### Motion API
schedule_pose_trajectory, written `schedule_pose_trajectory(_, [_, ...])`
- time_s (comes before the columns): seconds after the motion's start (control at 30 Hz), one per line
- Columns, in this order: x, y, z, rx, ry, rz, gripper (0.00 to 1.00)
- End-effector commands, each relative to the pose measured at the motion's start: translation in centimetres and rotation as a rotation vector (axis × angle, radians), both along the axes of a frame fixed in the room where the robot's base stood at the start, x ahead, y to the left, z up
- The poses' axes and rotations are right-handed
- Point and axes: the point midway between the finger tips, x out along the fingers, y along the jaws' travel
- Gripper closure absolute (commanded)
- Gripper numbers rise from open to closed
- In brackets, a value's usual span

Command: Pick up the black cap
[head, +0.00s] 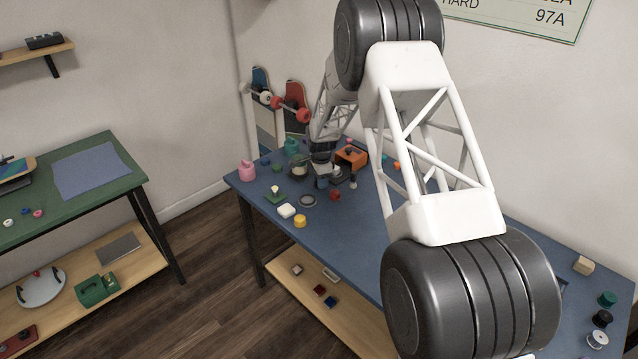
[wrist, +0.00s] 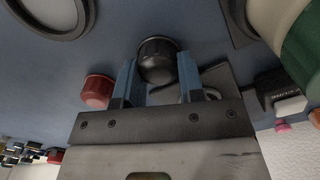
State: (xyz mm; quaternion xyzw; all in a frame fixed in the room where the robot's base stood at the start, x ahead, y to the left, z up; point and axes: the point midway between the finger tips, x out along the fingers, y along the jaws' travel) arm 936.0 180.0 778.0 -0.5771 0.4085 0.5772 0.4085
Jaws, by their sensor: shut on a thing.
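The black cap (wrist: 158,58) is round and glossy and sits between the blue fingers of my gripper (wrist: 157,75) in the wrist view. My gripper is shut on it, with one finger on each side. In the head view my gripper (head: 322,180) is low over the far part of the blue table (head: 352,238). The cap cannot be made out there. I cannot tell whether it still touches the table.
A red cap (wrist: 97,92) stands close to the left finger. Another black round thing (head: 602,318) stands far right.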

Motion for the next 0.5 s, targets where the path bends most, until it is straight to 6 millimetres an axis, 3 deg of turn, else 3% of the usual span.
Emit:
schedule_pose_trajectory(0.27, [0.0,0.0,0.2,0.0,0.0,0.0,0.86])
schedule_pose_trajectory(0.5, [0.0,0.0,1.6,0.0,-0.001,0.0,0.86])
